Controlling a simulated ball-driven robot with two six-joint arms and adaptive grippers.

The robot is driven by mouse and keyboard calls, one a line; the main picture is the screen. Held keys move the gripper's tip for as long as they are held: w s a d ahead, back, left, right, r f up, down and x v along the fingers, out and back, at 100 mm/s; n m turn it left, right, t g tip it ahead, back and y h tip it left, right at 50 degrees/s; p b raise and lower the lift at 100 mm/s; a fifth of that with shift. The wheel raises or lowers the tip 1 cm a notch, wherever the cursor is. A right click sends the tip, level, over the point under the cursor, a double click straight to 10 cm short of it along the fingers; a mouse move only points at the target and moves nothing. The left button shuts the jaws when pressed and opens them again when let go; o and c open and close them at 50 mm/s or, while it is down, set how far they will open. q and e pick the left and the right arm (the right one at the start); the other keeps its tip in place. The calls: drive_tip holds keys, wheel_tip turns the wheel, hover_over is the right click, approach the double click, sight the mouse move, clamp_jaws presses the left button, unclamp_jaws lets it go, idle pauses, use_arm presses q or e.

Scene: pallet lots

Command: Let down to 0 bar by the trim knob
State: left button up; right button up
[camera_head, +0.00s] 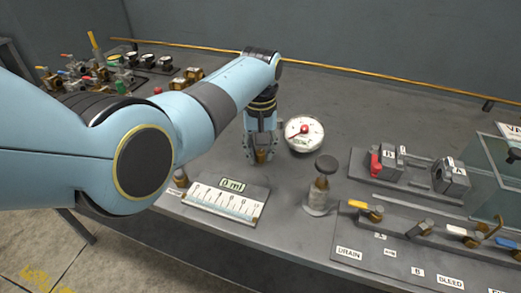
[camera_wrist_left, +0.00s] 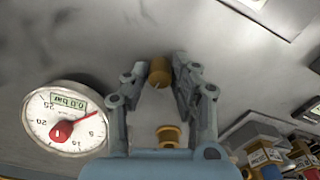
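My left gripper (camera_head: 262,158) points down at the bench, just left of a round white gauge (camera_head: 304,133). A small brass knob (camera_wrist_left: 160,72) sits between its fingertips in the left wrist view; whether they touch it is too fine to tell. A second brass piece (camera_wrist_left: 168,137) shows nearer the palm. The gauge also shows in the left wrist view (camera_wrist_left: 64,118), with a red hub, a red needle and a small green display, whose digits I cannot read for sure. The fingers hide part of the knob in the head view. My right gripper is not in view.
A scale plate (camera_head: 212,202) with a "0 ml" display lies in front of the gripper. Further right are a clamp block (camera_head: 390,160), a DRAIN/BLEED valve rail (camera_head: 415,242) and a glass tank (camera_head: 495,180). Several valves and fittings crowd the back left.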

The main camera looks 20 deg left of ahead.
use_arm(q)
clamp_jaws()
